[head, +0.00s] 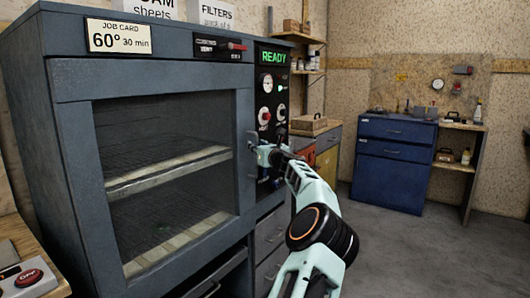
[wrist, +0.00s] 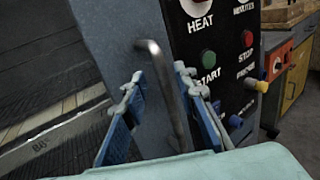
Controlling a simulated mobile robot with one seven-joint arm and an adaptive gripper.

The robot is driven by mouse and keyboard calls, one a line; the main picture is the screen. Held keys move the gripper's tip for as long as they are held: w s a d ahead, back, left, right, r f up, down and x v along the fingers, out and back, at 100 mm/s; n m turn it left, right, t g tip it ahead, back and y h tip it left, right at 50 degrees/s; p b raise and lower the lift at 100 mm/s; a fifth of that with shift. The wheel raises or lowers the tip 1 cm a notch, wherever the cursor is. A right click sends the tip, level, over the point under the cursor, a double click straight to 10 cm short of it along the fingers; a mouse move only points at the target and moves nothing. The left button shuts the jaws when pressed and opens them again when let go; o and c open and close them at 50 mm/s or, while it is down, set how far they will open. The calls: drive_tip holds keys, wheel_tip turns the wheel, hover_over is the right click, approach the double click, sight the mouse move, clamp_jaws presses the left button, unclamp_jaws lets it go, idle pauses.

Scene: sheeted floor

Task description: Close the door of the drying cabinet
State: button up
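The drying cabinet (head: 70,40) is a large grey-blue unit on the left in the head view. Its door (head: 243,130) has a big glass window, with wire shelves showing behind it. The door looks shut or nearly shut; I cannot tell whether a small gap is left. The metal bar handle (wrist: 170,90) stands upright near the door's right edge in the wrist view. My gripper (head: 262,152) is at the handle. In the wrist view my gripper (wrist: 158,84) is open, with one blue finger on each side of the handle. I see no clear contact.
A black control panel (head: 272,90) with a green READY display and several buttons is right of the door. Drawers (head: 270,235) lie below it. A blue cabinet (head: 393,160) stands against the back wall. The floor (head: 400,245) at the right is clear.

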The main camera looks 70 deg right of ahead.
drive_tip(key=v, duration=0.9)
drive_tip(key=shift+a, duration=0.3)
idle(0.3)
